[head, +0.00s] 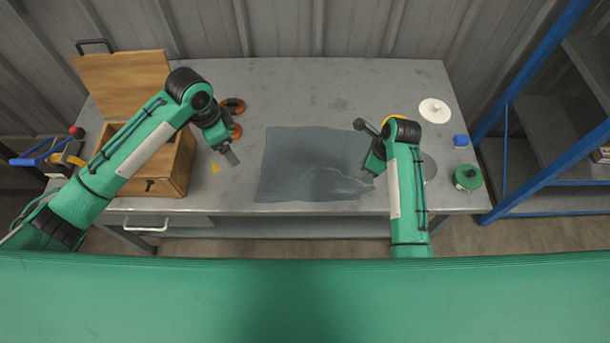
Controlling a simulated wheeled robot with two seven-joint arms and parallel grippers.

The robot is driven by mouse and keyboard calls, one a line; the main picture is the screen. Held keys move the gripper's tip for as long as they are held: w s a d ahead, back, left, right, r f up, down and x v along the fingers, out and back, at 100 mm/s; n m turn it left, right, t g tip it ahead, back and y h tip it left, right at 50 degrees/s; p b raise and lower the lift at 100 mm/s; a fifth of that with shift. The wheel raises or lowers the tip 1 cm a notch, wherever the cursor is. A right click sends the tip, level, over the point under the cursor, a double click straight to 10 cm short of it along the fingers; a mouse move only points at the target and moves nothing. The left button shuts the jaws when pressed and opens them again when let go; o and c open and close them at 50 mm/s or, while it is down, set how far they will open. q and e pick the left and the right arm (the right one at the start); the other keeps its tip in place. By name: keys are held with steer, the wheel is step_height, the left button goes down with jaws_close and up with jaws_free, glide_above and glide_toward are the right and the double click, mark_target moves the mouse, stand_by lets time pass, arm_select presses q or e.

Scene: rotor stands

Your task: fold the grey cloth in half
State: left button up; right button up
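My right gripper (366,180) is at the lower right corner of the cloth. Its fingertips are partly hidden by the arm, so I cannot tell whether it grips the cloth.
A wooden box (172,170) with a raised lid stands at the left. Orange-brown round parts (235,107) lie behind my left gripper. The grey table (310,90) is clear behind the cloth.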

steer(key=o, duration=1.3)
steer(key=shift+g+h, duration=0.3)
steer(key=shift+h, duration=0.5)
steer(key=r+p, duration=0.4)
steer(key=p, duration=0.1)
steer(key=d+r+p, duration=0.1)
steer(key=p, duration=0.2)
steer(key=shift+s+r, duration=0.25)
steer(key=shift+r, duration=0.15)
